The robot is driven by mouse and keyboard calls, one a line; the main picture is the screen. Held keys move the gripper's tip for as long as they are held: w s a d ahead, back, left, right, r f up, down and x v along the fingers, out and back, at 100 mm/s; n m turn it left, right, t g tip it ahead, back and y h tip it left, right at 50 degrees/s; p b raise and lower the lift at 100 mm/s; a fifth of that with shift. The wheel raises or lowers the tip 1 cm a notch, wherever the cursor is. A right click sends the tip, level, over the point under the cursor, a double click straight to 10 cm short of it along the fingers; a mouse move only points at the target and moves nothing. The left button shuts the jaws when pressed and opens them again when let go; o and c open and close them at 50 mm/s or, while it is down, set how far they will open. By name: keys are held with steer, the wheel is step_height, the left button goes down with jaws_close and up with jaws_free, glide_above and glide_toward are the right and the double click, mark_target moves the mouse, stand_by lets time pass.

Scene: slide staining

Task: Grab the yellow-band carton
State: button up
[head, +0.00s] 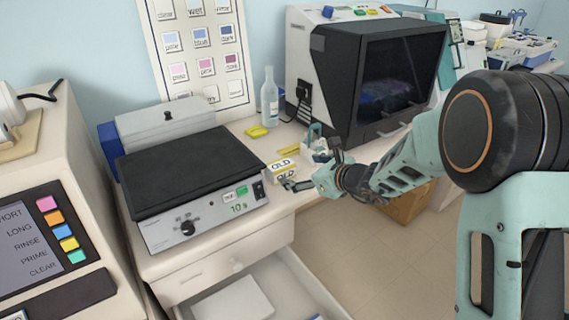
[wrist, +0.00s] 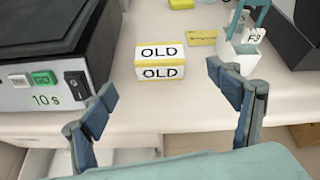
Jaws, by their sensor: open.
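The yellow-band carton (head: 280,168) is a small white box marked OLD. It stands near the front edge of the bench, just right of the black-topped slide device. In the wrist view the carton (wrist: 160,60) shows OLD on its top and front, with yellow along its edges. My gripper (head: 312,168) is at the carton's right in the head view. In the wrist view my gripper (wrist: 160,84) is open and empty, with its fingers spread wider than the carton, which sits ahead between them. The fingers look apart from it.
The black-topped device (head: 190,165) stands close to the carton's left. A clear bottle (head: 269,100) and a dark-windowed machine (head: 385,85) stand further back. A drawer (head: 285,290) hangs open below.

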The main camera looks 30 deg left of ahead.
mark_target(283, 166)
steer(key=shift+a+f+m, duration=0.15)
steer(key=shift+a+m, duration=0.4)
steer(key=shift+m, duration=0.55)
steer(key=shift+w+a+f+y, duration=0.1)
steer(key=shift+a+y, duration=0.2)
steer(key=shift+a, duration=0.05)
steer(key=x, duration=0.5)
steer(key=shift+w+p, duration=0.1)
steer(key=shift+p, duration=0.25)
steer(key=shift+w+d+f+p+x, duration=0.1)
steer(key=shift+p+x, duration=0.2)
steer(key=shift+x, duration=0.9)
steer(key=shift+w+d+f+p+x, duration=0.15)
steer(key=shift+p+x, duration=0.1)
steer(key=shift+x, duration=1)
steer(key=shift+c, duration=0.4)
steer(key=shift+r, duration=0.1)
steer(key=c, duration=1.2)
